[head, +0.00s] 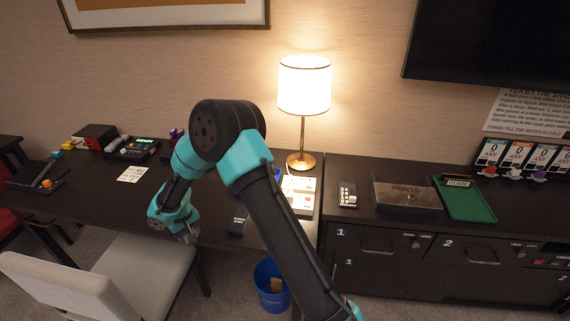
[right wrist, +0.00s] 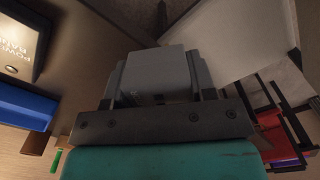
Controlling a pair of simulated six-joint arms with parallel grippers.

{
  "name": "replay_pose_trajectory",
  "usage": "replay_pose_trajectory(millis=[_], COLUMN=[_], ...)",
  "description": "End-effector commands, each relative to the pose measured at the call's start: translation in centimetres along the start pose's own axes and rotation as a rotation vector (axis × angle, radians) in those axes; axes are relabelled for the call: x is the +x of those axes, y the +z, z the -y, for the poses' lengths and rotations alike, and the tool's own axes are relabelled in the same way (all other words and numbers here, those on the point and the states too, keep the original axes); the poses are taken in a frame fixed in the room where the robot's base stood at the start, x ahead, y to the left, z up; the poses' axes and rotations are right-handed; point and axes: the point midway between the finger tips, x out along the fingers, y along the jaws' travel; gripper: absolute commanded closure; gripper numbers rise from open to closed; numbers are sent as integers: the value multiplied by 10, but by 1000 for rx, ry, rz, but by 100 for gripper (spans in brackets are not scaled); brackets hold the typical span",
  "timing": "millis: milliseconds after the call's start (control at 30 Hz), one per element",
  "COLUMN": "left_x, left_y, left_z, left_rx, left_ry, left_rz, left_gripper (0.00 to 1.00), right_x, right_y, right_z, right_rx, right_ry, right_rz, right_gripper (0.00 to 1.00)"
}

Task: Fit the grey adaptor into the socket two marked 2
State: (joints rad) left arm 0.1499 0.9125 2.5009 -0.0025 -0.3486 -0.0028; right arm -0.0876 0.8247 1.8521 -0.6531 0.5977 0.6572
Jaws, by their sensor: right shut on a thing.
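The grey adaptor (right wrist: 160,72) is a pale grey block between the fingers of my right gripper (right wrist: 162,88), which is shut on it in the right wrist view. In the head view, the right gripper (head: 187,237) points down beside the front edge of the left desk, above the chair. The adaptor is too small there to make out clearly. I cannot make out a socket marked 2 in either view. A large 2 shows on a cabinet front (head: 480,252) at the right. My left gripper is in neither view.
A dark lettered box (head: 238,221) sits near the desk's front edge; a lamp (head: 304,90) stands behind. A pale chair (head: 145,270) and blue bin (head: 271,287) are below. A green tray (head: 466,204) lies at right. My right arm hides part of the desk.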

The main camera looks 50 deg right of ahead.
Motion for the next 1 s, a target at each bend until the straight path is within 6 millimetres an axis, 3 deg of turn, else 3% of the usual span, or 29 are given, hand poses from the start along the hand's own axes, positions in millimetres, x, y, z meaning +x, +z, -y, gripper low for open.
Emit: replay_pose_trajectory(millis=[267, 433, 567, 700, 1000], left_x=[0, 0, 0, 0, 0], left_y=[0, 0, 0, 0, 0], left_z=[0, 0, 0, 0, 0], left_rx=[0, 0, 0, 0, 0], left_ry=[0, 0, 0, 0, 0], left_rz=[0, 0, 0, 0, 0], left_gripper=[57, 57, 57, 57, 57], right_x=[-1, -3, -8, -14, -30], right_y=[-2, -14, -26, -34, -27], right_z=[-6, -41, -90, -154, -292], right_rx=[-5, -43, -99, -175, -346], right_ry=[1, 4, 8, 11, 8], right_rz=[0, -2, -1, 1, 9], right_gripper=[75, 75, 75, 75, 75])
